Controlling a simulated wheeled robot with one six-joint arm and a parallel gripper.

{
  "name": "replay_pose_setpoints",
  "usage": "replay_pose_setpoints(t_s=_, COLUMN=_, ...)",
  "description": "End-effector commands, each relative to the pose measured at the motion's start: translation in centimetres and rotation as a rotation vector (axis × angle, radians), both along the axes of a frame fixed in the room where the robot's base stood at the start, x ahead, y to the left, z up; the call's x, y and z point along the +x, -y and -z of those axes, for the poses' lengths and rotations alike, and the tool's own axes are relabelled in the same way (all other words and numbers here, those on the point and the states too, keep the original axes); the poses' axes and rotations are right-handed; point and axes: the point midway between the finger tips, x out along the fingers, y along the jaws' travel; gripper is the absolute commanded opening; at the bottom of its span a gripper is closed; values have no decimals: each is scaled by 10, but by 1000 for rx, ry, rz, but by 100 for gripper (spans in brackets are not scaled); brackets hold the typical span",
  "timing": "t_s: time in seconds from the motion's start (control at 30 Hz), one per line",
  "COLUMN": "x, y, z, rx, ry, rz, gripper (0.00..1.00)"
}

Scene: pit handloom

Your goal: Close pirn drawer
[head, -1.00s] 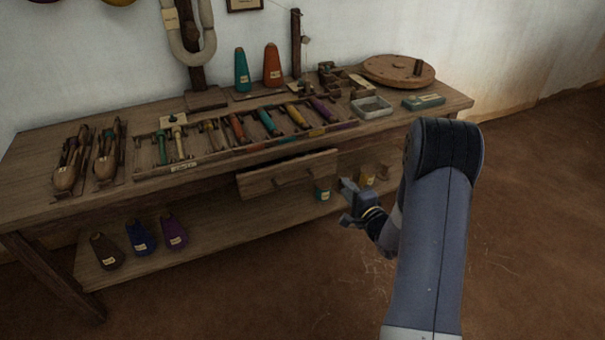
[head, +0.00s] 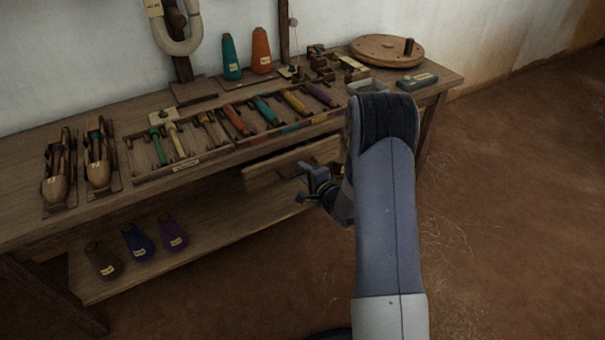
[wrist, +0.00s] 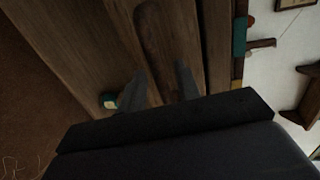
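The wooden pirn drawer (head: 264,178) hangs under the bench top and stands partly pulled out, with a dark gap above its front. Its handle is partly covered by my gripper in the head view. In the wrist view the drawer front (wrist: 115,35) and its long handle (wrist: 153,38) lie just ahead of my fingers. My gripper (head: 303,183) is in front of the drawer's right half. In the wrist view its fingers (wrist: 160,85) are apart with nothing seen between them. I cannot tell whether they touch the drawer.
The bench top (head: 110,205) carries a pirn rack (head: 190,165), shuttles (head: 57,187), two upright cones (head: 231,58) and a round wooden disc (head: 387,50). Several cones (head: 137,241) stand on the lower shelf (head: 195,255). The floor at right is clear.

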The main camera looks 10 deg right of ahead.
Motion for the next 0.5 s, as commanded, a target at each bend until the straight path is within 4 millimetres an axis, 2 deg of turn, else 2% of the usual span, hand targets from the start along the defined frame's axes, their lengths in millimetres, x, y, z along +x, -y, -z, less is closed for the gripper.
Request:
replay_pose_setpoints(t_s=0.13, x=10, y=-4, z=3, rx=1, ry=0, rz=-1, gripper=32)
replay_pose_setpoints(t_s=0.43, x=11, y=-4, z=3, rx=1, ry=-1, rz=0, gripper=32)
replay_pose_setpoints(t_s=0.5, x=11, y=-4, z=3, rx=1, ry=-1, rz=0, gripper=26)
